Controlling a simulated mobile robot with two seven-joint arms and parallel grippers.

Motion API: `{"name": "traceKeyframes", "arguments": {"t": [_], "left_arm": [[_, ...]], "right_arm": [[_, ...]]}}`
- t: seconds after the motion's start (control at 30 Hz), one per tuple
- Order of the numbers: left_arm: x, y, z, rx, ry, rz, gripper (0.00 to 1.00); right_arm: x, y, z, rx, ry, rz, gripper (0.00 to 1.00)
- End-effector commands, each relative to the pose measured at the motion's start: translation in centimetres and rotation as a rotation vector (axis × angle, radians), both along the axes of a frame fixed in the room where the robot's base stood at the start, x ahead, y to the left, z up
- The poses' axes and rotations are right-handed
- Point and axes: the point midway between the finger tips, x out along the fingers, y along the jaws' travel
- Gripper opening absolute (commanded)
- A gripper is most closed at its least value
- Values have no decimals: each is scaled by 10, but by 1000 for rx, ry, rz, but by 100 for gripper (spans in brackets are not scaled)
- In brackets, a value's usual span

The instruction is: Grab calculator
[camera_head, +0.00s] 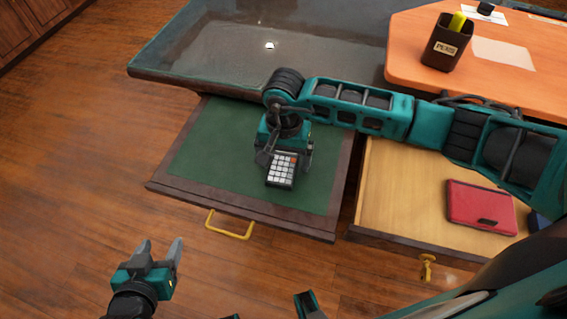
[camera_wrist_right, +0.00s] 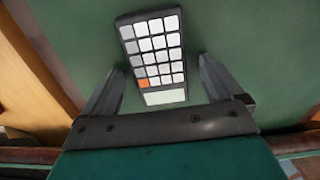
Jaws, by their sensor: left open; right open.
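A dark calculator (camera_head: 282,170) with pale keys and one orange key lies on the green bottom of the open left drawer (camera_head: 215,150). My right gripper (camera_head: 285,160) hangs over it, pointing down, with its fingers on either side of the calculator's upper end. In the right wrist view the calculator (camera_wrist_right: 155,50) lies partly between the open fingers of the gripper (camera_wrist_right: 160,85), its orange key and pale display nearest the palm. It does not look gripped. My left gripper (camera_head: 160,257) is open and empty, over the floor at lower left, away from the drawer.
A second open drawer (camera_head: 390,205) at right holds a red case (camera_head: 482,207). The desk has a dark glossy top (camera_head: 200,60) and an orange top (camera_head: 410,40) with a pen holder (camera_head: 446,45). Wood floor (camera_head: 70,150) lies clear at left.

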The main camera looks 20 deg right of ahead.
Motion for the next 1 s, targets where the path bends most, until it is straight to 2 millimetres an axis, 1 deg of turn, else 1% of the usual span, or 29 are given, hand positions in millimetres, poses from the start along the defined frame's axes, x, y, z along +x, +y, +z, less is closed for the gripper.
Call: {"name": "traceKeyframes", "arguments": {"t": [0.13, 0.17, 0.8, 1.0], "left_arm": [[0, 0, 1, 0, -1, 0, 60], [0, 0, 1, 0, -1, 0, 60], [1, 0, 1, 0, -2, -1, 60], [1, 0, 1, 1, -2, -1, 60]], "right_arm": [[0, 0, 0, 0, 0, 0, 94], [0, 0, 0, 0, 0, 0, 92], [0, 0, 1, 1, 0, -1, 31], [0, 0, 1, 0, -1, -1, 31]]}}
